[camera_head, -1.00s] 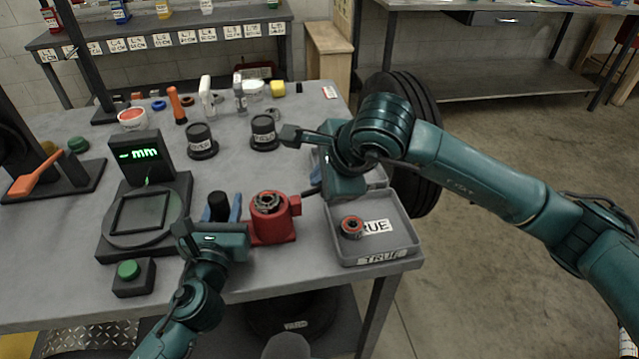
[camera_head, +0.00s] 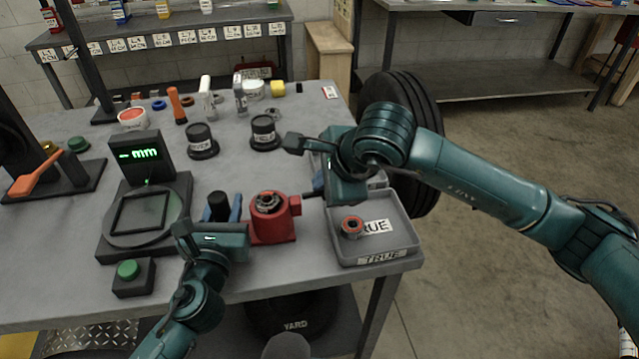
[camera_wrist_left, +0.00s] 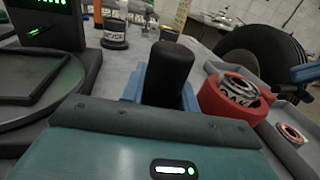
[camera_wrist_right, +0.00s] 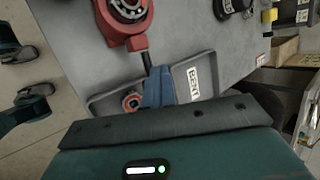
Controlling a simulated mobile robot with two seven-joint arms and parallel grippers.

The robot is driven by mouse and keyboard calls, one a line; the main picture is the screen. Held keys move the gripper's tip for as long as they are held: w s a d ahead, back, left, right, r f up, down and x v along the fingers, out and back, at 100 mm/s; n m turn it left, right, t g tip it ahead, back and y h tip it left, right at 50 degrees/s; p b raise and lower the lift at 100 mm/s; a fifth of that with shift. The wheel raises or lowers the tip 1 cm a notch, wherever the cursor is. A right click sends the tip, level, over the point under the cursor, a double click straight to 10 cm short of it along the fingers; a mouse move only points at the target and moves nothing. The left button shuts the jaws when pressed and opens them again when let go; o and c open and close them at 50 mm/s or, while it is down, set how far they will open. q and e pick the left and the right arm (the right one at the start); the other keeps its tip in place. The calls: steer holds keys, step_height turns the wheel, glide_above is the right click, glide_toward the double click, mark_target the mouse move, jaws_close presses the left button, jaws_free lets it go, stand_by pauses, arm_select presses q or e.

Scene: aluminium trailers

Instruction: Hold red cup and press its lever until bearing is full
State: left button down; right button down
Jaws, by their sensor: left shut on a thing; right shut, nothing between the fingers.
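The red cup (camera_head: 272,222) stands on the grey table with a metal bearing (camera_head: 267,201) in its top. Its dark lever (camera_wrist_right: 147,63) points towards my right gripper. My left gripper (camera_head: 220,208) is shut on a black upright cylinder (camera_wrist_left: 168,75) just left of the cup, its blue fingers on either side. I cannot tell whether the cylinder belongs to the cup. My right gripper (camera_wrist_right: 155,78) is shut and empty, its blue fingertips at the lever's end. Whether they touch is unclear. The bearing's filling is too small to judge.
A tray marked TRUE (camera_head: 400,240) holds a red-ringed bearing (camera_head: 352,227) at the table's right edge. A tray marked BENT (camera_wrist_right: 205,62) lies beyond it. A gauge with a green display (camera_head: 140,155) and a green button (camera_head: 128,270) stand left. Black pots (camera_head: 201,140) stand behind.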

steer(key=shift+d+f, duration=0.2)
steer(key=shift+f, duration=0.1)
stand_by(0.4)
steer(key=shift+a+r, duration=0.25)
steer(key=shift+r, duration=0.5)
steer(key=shift+a+r, duration=0.25)
steer(key=shift+r, duration=0.5)
steer(key=shift+s+a+r, duration=0.1)
steer(key=shift+a+r, duration=0.15)
steer(key=shift+r, duration=0.55)
steer(key=shift+w+a+r, duration=0.1)
steer(key=shift+a+r, duration=0.15)
steer(key=shift+r, duration=0.6)
steer(key=shift+s+a+r, duration=0.1)
steer(key=shift+a+r, duration=0.15)
steer(key=shift+r, duration=0.55)
steer(key=r, duration=0.2)
steer(key=a+r, duration=0.1)
steer(key=shift+r, duration=0.35)
